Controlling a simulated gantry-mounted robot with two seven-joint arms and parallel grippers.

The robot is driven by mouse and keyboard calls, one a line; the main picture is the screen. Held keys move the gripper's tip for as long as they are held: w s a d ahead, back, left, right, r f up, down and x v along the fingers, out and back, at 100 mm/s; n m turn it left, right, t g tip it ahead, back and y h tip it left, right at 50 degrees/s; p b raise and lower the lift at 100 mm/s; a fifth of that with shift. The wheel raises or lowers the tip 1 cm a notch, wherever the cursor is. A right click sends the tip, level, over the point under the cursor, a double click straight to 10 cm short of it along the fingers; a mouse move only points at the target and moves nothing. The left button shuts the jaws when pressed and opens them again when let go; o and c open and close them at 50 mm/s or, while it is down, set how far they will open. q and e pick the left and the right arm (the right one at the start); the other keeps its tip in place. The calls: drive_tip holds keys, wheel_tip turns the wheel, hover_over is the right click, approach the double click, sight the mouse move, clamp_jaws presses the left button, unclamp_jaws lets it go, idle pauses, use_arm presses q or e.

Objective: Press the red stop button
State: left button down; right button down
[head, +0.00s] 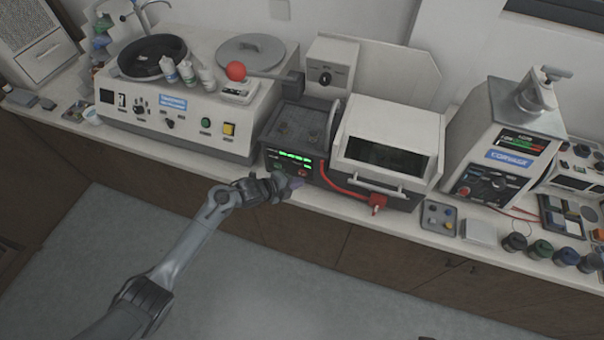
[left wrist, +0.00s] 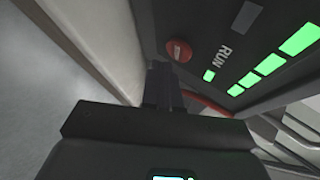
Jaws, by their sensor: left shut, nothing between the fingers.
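The red button (left wrist: 179,50) is a small round red disc on a dark panel with green lit bars and the word RUN, in the left wrist view. In the head view it shows as a small red spot (head: 303,173) below the green display. My left gripper (head: 292,183) is in front of this panel, shut and empty. In the left wrist view its closed fingertips (left wrist: 163,72) point at the panel just below and left of the button. I cannot tell whether they touch the panel. My right gripper is not in view.
A red cable (head: 345,190) runs right of the panel to a red fitting (head: 376,203) below the white hooded box (head: 392,125). A red ball knob (head: 236,71) stands on the machine at left. The floor in front of the counter is clear.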

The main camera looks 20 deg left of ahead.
use_arm(q)
drive_tip(key=shift+w, duration=0.15)
drive_tip(key=shift+w+b, duration=0.25)
drive_tip(key=shift+b, duration=0.05)
drive_tip(key=shift+w+b, duration=0.35)
drive_tip(key=shift+w, duration=0.05)
idle(0.6)
drive_tip(key=shift+s, duration=0.15)
drive_tip(key=shift+s+r+p, duration=0.1)
drive_tip(key=shift+s+p, duration=0.25)
drive_tip(key=shift+p, duration=0.15)
drive_tip(key=shift+s, duration=0.3)
